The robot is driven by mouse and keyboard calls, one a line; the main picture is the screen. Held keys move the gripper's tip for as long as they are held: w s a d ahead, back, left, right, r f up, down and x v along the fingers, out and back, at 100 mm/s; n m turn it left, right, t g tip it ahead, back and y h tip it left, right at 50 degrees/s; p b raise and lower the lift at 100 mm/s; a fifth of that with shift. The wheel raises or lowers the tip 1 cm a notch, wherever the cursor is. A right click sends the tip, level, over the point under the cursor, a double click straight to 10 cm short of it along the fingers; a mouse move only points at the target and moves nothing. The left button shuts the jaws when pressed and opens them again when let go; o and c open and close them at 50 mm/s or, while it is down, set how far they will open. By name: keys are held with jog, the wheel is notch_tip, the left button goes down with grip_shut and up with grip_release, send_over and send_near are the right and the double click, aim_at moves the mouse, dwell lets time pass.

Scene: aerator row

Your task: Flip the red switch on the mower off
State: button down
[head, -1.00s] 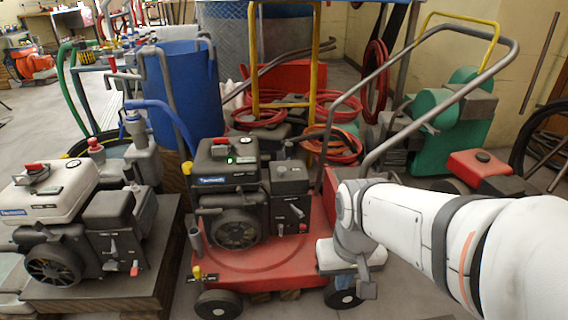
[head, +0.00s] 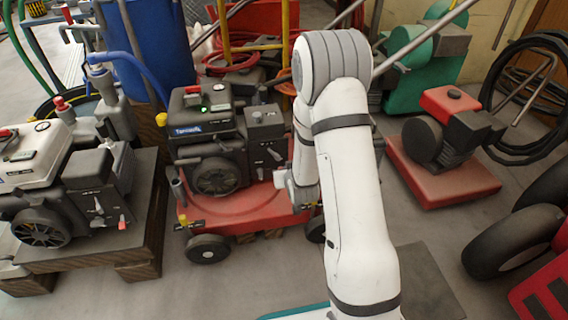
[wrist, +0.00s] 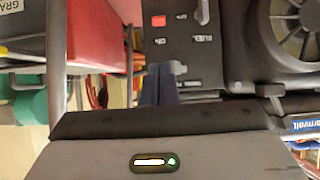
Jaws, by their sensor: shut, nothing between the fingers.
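The mower, with a red deck (head: 235,207) and a black engine (head: 215,145), stands at the middle of the head view. A small green light shows on its top. In the wrist view its dark control panel (wrist: 205,60) appears sideways, with the red switch (wrist: 158,20) near the top edge. My gripper (wrist: 161,72) is shut and empty, its fingertips close to the panel and below the red switch in the picture. I cannot tell whether they touch the panel. In the head view my arm's wrist end is beside the engine's right side and hides the switch.
A similar machine with a white-topped engine (head: 38,155) stands on a pallet at left. A red-topped engine on a red base (head: 445,180) is at right. Large black wheels (head: 515,240) fill the lower right. A blue barrel (head: 155,50) stands behind the mower.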

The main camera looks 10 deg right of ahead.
notch_tip(320, 180, down, 6)
jog(key=s+t, duration=0.1)
jog(key=t, duration=0.3)
jog(key=shift+s+t+p, duration=0.15)
jog(key=shift+t+p, duration=0.25)
jog(key=shift+p, duration=0.05)
jog(key=w+f+b, duration=0.1)
jog(key=w+b, duration=0.2)
jog(key=w, duration=0.7)
jog(key=shift+f, duration=0.25)
jog(key=shift+d, duration=0.3)
jog(key=shift+s+a+f+b, duration=0.1)
jog(key=shift+a+f+b, duration=0.05)
jog(key=shift+a+b, duration=0.15)
